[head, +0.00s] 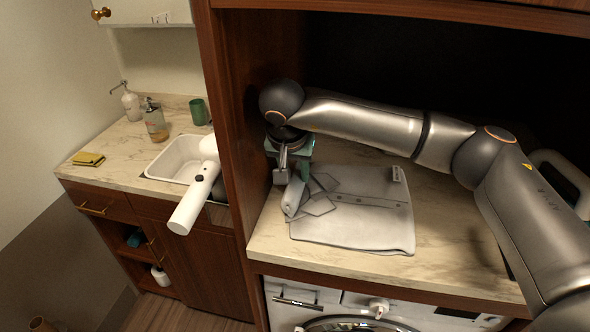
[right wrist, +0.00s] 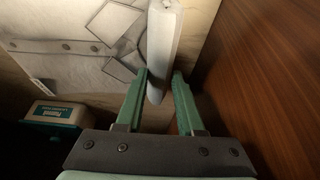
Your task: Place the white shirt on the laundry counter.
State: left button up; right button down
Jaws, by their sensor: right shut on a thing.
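The white shirt (head: 365,218) lies folded and flat on the marble laundry counter (head: 450,252), above the washing machine. My right gripper (head: 290,187) is at the shirt's left end, low over the counter. In the right wrist view, its green fingertips (right wrist: 160,76) are shut on a pale, raised strip at the shirt's edge, and the flat part of the shirt (right wrist: 85,45) spreads to the left. The exact grip on the cloth is partly hidden by the fingers. My left gripper is not in view.
A dark wood panel (head: 229,120) stands close to the left of my right gripper. A white-and-teal box (right wrist: 55,118) shows in the right wrist view. The washing machine (head: 350,312) is below the counter. A sink (head: 175,160) and bottles are to the left.

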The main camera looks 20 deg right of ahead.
jog(key=c, duration=0.5)
grip_release()
jog(key=b+v, duration=0.1)
jog(key=v, duration=0.6)
jog(key=shift+a+r, duration=0.1)
jog(key=shift+r, duration=0.2)
